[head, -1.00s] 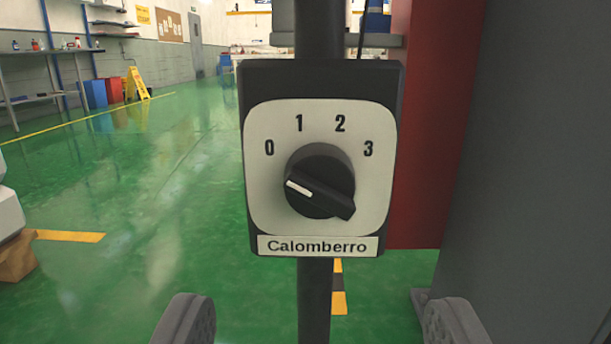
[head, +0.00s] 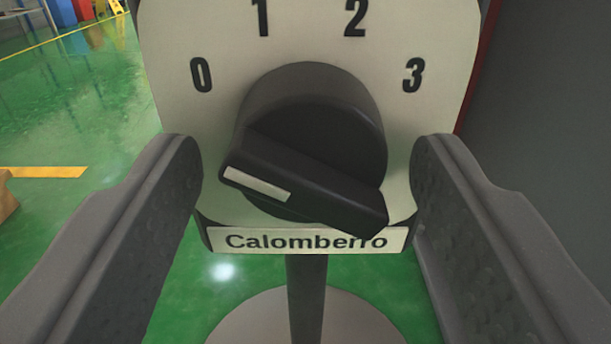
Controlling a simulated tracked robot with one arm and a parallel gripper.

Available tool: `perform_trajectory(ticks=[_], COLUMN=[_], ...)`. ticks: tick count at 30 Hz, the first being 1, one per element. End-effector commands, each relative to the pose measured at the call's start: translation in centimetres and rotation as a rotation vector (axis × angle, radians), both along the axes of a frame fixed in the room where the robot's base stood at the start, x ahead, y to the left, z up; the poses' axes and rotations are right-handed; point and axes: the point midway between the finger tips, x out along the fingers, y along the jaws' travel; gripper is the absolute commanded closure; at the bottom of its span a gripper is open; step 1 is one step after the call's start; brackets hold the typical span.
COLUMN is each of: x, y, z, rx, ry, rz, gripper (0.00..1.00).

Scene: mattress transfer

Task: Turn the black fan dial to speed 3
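The black fan dial (head: 315,130) fills the middle of the head view on a white plate (head: 170,45) marked 0, 1, 2 and 3. Its bar-shaped grip slants from upper left to lower right. The white pointer mark (head: 257,184) is on the left end of the bar, on the side of the 0. My gripper (head: 306,165) is open, with one finger on each side of the dial. Gaps show between the fingers and the dial, so neither appears to touch it. The fingertips partly cover the plate's lower sides.
A "Calomberro" label (head: 300,240) is below the dial. The panel stands on a dark post (head: 306,295) with a round base (head: 245,320). A grey surface (head: 550,110) rises close on the right. Green floor (head: 90,100) lies open on the left.

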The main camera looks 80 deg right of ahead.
Motion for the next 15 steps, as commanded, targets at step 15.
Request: perform_trajectory(ticks=[15], x=[0.06], y=[0.07], z=[0.21], rx=[0.007], ry=[-0.038], rz=[0.002], gripper=[0.84])
